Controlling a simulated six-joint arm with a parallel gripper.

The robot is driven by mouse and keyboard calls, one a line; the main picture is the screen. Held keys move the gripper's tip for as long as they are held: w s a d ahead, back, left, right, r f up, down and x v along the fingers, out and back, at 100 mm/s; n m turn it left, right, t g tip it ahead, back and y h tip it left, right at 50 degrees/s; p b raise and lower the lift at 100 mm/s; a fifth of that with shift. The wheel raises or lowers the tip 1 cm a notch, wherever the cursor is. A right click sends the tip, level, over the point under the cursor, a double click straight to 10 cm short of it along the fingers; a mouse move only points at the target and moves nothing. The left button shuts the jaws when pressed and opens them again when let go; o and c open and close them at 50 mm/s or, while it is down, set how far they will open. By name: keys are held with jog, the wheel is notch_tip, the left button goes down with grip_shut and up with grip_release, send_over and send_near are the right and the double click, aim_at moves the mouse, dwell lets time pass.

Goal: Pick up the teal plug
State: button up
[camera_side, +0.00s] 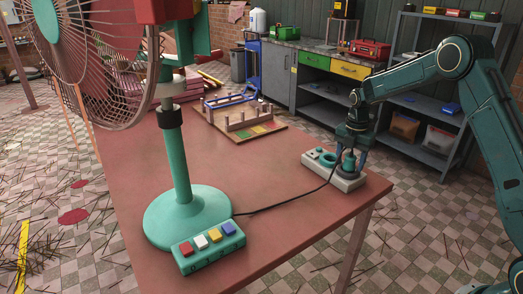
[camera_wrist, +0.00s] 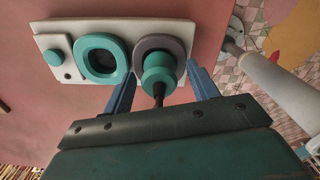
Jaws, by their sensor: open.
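The teal plug (camera_wrist: 158,72) sits at the grey-ringed socket of a white power strip (camera_wrist: 60,40), with its dark cord running from it. In the side view the plug (camera_side: 348,163) stands on the strip (camera_side: 311,158) near the table's right corner. My gripper (camera_wrist: 160,82) is open, with one blue finger on each side of the plug. I cannot tell whether the fingers touch it. In the side view my gripper (camera_side: 352,150) is low over the strip and partly hides the plug. The teal-ringed socket (camera_wrist: 102,58) beside it is empty.
A black cable (camera_side: 285,203) runs across the red table to the green fan stand (camera_side: 185,215). A control box (camera_side: 210,248) with coloured buttons stands at the front. A wooden rack (camera_side: 240,120) lies farther back. The table's middle is clear.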

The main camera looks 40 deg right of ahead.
aim_at(350, 156)
jog(key=shift+f, duration=0.2)
dwell(0.3)
jog(key=c, duration=1.1)
jog(key=shift+r, duration=0.15)
notch_tip(350, 156, up, 20)
jog(key=shift+f, duration=0.1)
dwell(0.5)
jog(key=w+f, duration=0.2)
jog(key=f, duration=0.2)
jog(key=w+f, duration=0.6)
jog(key=f, duration=0.1)
jog(key=shift+f, duration=0.3)
